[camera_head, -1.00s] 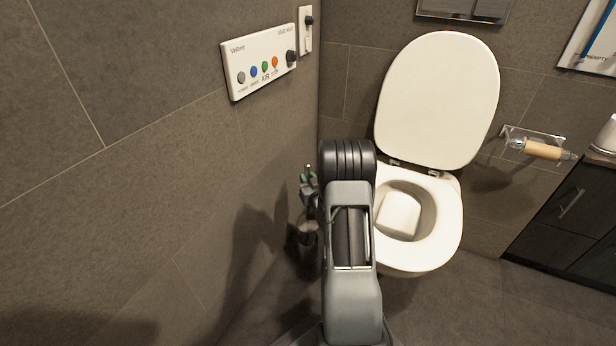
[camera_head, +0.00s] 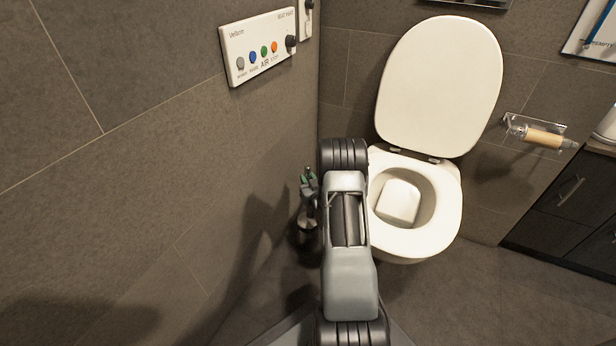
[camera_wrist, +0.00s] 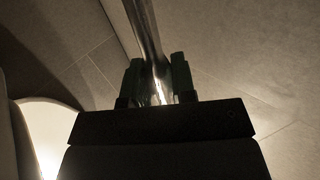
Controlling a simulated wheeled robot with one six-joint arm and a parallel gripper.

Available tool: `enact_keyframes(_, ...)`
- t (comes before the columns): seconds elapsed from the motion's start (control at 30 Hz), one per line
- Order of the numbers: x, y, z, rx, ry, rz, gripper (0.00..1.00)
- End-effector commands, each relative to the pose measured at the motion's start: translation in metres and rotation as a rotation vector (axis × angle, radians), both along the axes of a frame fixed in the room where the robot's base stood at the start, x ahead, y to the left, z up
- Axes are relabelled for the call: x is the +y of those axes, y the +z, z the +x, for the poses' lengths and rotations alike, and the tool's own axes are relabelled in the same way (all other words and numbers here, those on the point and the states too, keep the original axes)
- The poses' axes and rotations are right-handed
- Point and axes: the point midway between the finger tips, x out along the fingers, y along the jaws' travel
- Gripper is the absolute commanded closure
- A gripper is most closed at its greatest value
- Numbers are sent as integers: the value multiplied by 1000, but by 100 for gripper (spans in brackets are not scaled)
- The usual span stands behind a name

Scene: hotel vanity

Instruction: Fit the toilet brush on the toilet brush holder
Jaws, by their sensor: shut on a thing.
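My gripper (camera_wrist: 159,78) is shut on the shiny metal handle of the toilet brush (camera_wrist: 145,28), with one dark green fingertip on each side of it. In the head view my gripper (camera_head: 309,182) is low beside the grey wall, left of the toilet and partly behind my arm. A shiny metal length (camera_head: 307,216) shows just below the fingers. Below that it is dark, and my arm covers part of the area. I cannot make out the brush head or the toilet brush holder, or whether they touch.
The white toilet (camera_head: 413,205), lid raised, stands close to the right of my arm. The tiled wall (camera_head: 150,160) with a white button panel (camera_head: 259,47) is close on the left. A paper roll (camera_head: 543,138) and dark cabinet (camera_head: 570,205) are at the right.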

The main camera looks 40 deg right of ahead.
Motion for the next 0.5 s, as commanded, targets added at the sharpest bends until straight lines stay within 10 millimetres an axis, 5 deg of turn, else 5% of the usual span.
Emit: enact_keyframes(0.5, 0, -26, 0, -1, 0, 1, 100)
